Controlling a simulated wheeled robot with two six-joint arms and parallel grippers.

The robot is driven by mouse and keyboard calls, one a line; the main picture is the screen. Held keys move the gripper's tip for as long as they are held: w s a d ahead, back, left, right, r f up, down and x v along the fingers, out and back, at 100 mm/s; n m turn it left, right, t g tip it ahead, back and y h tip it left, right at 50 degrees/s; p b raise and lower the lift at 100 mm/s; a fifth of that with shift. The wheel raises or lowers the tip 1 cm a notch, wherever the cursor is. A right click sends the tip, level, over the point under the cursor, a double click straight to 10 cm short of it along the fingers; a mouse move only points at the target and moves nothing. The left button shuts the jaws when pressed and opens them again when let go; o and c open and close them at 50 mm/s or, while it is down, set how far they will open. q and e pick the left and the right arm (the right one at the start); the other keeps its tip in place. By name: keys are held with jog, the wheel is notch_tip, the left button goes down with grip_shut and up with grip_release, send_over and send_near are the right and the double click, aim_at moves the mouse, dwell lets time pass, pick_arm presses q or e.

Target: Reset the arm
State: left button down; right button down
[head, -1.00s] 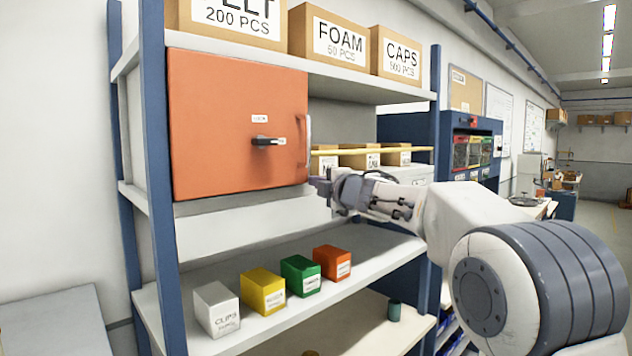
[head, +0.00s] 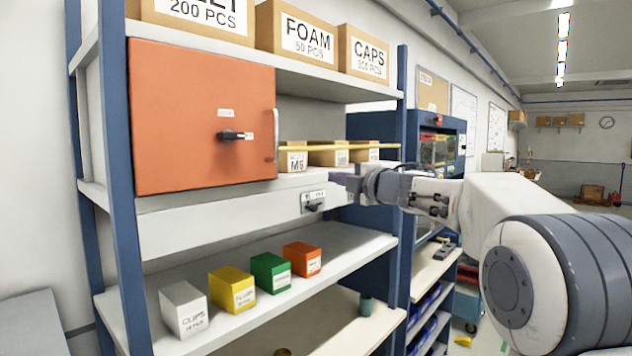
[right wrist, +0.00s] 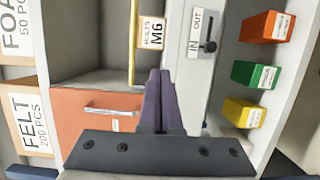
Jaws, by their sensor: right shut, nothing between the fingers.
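My right gripper (head: 345,183) is at the end of my right arm, which comes in from the right in the head view. Its two dark fingers are together and hold nothing; they also show in the right wrist view (right wrist: 160,100). It is in front of the shelf, to the right of the orange cabinet door (head: 200,120) and close to the small lever (head: 314,206) on the white panel. I cannot tell its exact distance from the panel. My left gripper is not in view.
The blue and white shelf rack (head: 115,180) stands ahead. White, yellow, green and orange boxes (head: 232,288) stand on its lower shelf. A yellow bar (head: 340,147) crosses cardboard bins. Labelled cartons (head: 297,32) stand on top. Open floor (head: 490,335) shows at the right.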

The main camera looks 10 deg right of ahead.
jog(key=s+a+f+m+g+h+b, duration=0.25)
jog(key=s+f+m, duration=0.2)
jog(key=f, duration=0.45)
jog(key=s+a+f+m+g+h+b, duration=0.1)
jog(key=s+a+f+m+b, duration=0.1)
jog(key=s+a+f+m, duration=0.5)
jog(key=s+f+m+g+h+b, duration=0.15)
jog(key=s+f, duration=0.35)
jog(key=f, duration=0.6)
jog(key=s+f+m+g+b, duration=0.1)
jog(key=s+f+g, duration=0.2)
jog(key=s+f, duration=0.3)
jog(key=s+f+m+g+h+b, duration=0.1)
jog(key=s+f+g, duration=0.3)
jog(key=s, duration=1)
jog(key=s+f+g+b, duration=0.1)
jog(key=s+f+g, duration=0.3)
jog(key=s+f, duration=0.5)
jog(key=shift+s+a+f+m+h, duration=0.3)
jog(key=shift+s+f+m, duration=0.1)
jog(key=shift+s, duration=0.35)
